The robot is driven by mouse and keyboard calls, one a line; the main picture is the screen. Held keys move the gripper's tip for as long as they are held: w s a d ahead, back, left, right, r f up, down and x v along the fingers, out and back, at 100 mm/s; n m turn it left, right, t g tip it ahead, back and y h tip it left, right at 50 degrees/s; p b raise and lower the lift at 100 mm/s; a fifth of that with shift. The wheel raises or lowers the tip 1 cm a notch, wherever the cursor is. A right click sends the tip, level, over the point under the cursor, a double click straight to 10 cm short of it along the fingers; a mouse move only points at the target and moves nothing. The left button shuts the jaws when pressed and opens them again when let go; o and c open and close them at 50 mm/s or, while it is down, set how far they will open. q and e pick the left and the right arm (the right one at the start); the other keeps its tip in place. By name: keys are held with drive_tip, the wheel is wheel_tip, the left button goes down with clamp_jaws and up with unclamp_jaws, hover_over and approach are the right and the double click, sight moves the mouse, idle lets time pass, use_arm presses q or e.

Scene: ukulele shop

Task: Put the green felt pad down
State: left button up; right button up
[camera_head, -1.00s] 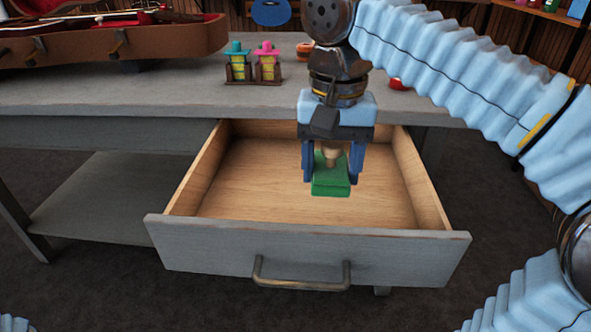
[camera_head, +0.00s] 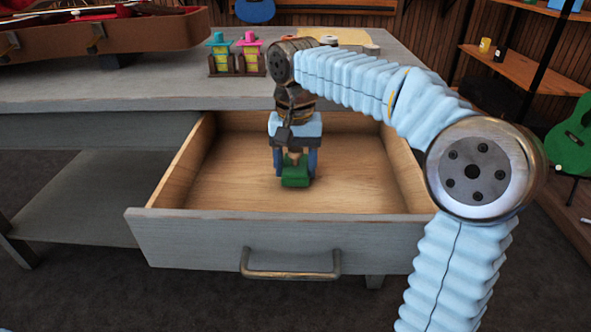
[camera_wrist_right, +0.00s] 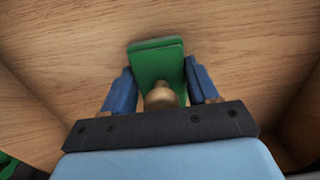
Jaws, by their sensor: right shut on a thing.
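The green felt pad (camera_head: 296,178) is a green block with a pale wooden knob on it. My right gripper (camera_head: 296,168) is shut on it, with one blue finger on each side, inside the open drawer (camera_head: 225,190). In the right wrist view the pad (camera_wrist_right: 157,62) sits between the fingers (camera_wrist_right: 160,92) with the wooden drawer floor behind it. The pad is low in the drawer; I cannot tell whether it touches the floor. My left gripper is not in view.
The drawer's walls and grey front with a metal handle (camera_head: 291,274) surround my right gripper. The drawer floor around the pad is bare. An open brown case (camera_head: 130,32) lies at the left.

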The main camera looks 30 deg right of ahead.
sight(296, 151)
drive_tip(key=shift+f, duration=0.5)
drive_tip(key=shift+r, duration=0.1)
drive_tip(key=o, duration=1.2)
drive_tip(key=shift+c, duration=0.2)
wheel_tip(296, 151, up, 11)
drive_tip(key=p, duration=0.4)
drive_tip(key=shift+r, duration=0.55)
